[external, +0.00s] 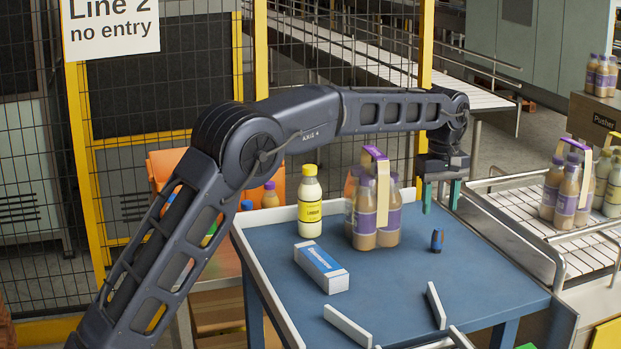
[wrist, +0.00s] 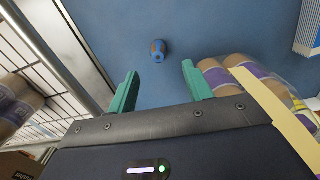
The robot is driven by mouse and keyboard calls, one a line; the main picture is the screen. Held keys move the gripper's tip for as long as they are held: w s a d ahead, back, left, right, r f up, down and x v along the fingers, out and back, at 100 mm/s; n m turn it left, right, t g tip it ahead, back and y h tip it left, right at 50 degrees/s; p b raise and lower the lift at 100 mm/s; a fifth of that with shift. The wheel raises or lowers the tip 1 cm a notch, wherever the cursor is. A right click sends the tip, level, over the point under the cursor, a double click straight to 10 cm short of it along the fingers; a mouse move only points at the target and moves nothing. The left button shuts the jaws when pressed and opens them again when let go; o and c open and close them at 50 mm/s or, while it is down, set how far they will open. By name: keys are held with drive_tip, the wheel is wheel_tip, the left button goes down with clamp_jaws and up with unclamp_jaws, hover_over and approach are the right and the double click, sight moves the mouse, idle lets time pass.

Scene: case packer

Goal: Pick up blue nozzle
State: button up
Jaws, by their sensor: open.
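The blue nozzle (external: 437,241) is a small dark blue piece standing on the blue table (external: 400,290), right of the bottle pack. In the wrist view the blue nozzle (wrist: 158,50) shows from above, near the top centre, in line with the gap between the fingers. My gripper (external: 440,197) has two green fingers. They are spread apart and empty, above the table and the nozzle. The wrist view shows the open gripper (wrist: 158,92) with bare blue table between its fingertips.
A pack of brown bottles (external: 366,222) with a carry strap stands close left of my gripper. A yellow-capped bottle (external: 310,205) and a blue-white carton (external: 321,267) are further left. White rails (external: 348,326) lie at the front. A conveyor (external: 540,230) runs along the right.

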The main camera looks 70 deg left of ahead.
sight(438, 235)
drive_tip(key=f, duration=0.9)
drive_tip(key=shift+w+f, duration=0.2)
drive_tip(key=shift+f, duration=0.15)
drive_tip(key=shift+c, duration=0.3)
drive_tip(key=c, duration=1)
